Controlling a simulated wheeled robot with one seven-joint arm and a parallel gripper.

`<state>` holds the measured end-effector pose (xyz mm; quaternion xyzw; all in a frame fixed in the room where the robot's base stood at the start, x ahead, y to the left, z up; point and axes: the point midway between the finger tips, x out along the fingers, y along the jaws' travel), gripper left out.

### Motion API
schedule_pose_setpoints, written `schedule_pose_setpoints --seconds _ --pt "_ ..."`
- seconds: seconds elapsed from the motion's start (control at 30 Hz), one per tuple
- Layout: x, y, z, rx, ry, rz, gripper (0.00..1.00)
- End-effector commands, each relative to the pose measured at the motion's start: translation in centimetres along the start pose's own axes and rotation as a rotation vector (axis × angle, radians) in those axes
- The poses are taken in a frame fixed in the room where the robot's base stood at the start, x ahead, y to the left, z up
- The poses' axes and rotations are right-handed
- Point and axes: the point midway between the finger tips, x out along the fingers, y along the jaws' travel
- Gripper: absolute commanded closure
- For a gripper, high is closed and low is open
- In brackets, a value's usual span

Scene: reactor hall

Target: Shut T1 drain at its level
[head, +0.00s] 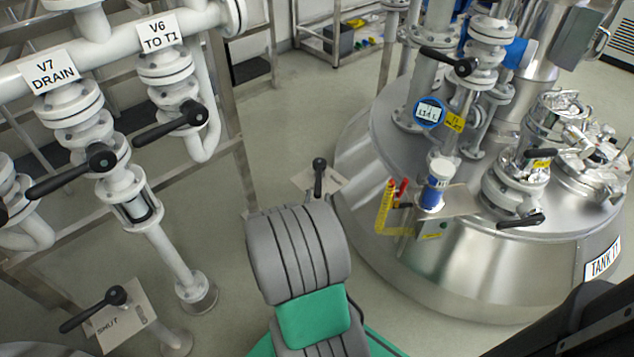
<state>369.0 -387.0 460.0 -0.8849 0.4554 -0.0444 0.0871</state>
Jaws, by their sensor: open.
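Tank T1 (480,262) is the large steel vessel on the right, with its name plate (602,260) at the lower right. A round blue gauge (429,112) on its top has a small digital display, too small to read surely. A black lever handle (319,176) with a pale plate (330,182) stands low on the left side of the tank; its lower part is hidden. No label on it is readable, so I cannot tell whether it is the T1 drain. My gripper is not in view.
On the left, white pipes carry black-levered valves under the signs V7 DRAIN (50,72) and V6 TO T1 (159,34). Another lever (93,309) at the lower left has a plate marked SHUT (122,318). Free floor (228,255) lies between the pipes and the tank.

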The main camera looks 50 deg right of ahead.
Motion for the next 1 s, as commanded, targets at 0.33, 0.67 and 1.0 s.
schedule_pose_setpoints --seconds 0.33,0.67,1.0 --pt "4.4 0.0 -0.1 0.001 0.000 0.001 0.58" --pt "7.7 -0.1 0.0 0.000 0.000 -0.001 0.58" --pt "7.8 -0.1 -0.1 0.000 0.000 -0.002 0.64"
